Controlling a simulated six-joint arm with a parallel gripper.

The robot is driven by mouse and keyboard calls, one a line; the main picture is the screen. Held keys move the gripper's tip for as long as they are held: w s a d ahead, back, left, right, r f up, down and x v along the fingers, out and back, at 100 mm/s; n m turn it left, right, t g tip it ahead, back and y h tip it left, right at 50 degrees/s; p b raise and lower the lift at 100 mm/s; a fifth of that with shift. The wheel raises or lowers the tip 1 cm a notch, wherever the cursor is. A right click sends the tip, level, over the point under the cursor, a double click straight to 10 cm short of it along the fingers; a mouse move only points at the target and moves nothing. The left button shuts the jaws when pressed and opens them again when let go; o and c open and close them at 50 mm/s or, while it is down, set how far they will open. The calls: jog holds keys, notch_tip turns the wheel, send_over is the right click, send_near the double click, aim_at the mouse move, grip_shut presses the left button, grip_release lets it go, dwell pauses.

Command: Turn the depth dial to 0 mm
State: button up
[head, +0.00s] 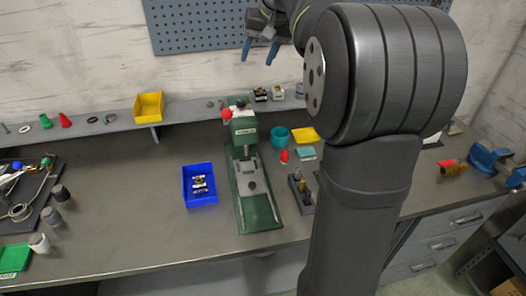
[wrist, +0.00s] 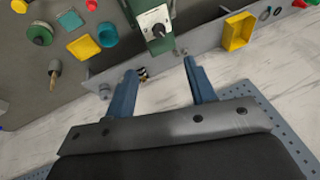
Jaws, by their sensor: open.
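The depth dial (wrist: 157,31) is a dark knob on a pale marked plate on the green press head. The press head also shows in the head view (head: 243,130), above its green base (head: 261,213) on the bench. The dial's setting is too small to read. My gripper (head: 259,50) is open and empty, high in front of the pegboard and above the press head. In the wrist view my gripper (wrist: 160,66) has its two blue fingers spread wide, with the dial beyond the fingertips and apart from them.
A shelf (head: 190,107) runs along the wall behind the press, bearing a yellow bin (head: 149,106) and small parts. A blue bin (head: 187,203) stands left of the press. A teal cup (head: 279,137) and a yellow tray (head: 306,135) stand right of it.

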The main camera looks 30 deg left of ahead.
jog(key=a+f+n, duration=0.1)
jog(key=a+f, duration=0.3)
jog(key=f, duration=0.4)
jog(key=d+r+n, duration=0.1)
jog(key=d+r, duration=0.4)
jog(key=r, duration=0.4)
jog(key=s+d+f+n, duration=0.9)
jog(key=d+f+n, duration=0.15)
jog(key=n, duration=0.65)
jog(key=w+x, duration=0.1)
jog(key=x, duration=0.7)
jog(key=s+v, duration=0.1)
jog(key=v, duration=0.8)
jog(key=s+f+n+h, duration=0.2)
jog(key=s+f+n, duration=0.1)
jog(key=s+f, duration=0.3)
jog(key=shift+s+a+f+t, duration=0.25)
jog(key=shift+f+t, duration=0.15)
jog(key=shift+f, duration=0.25)
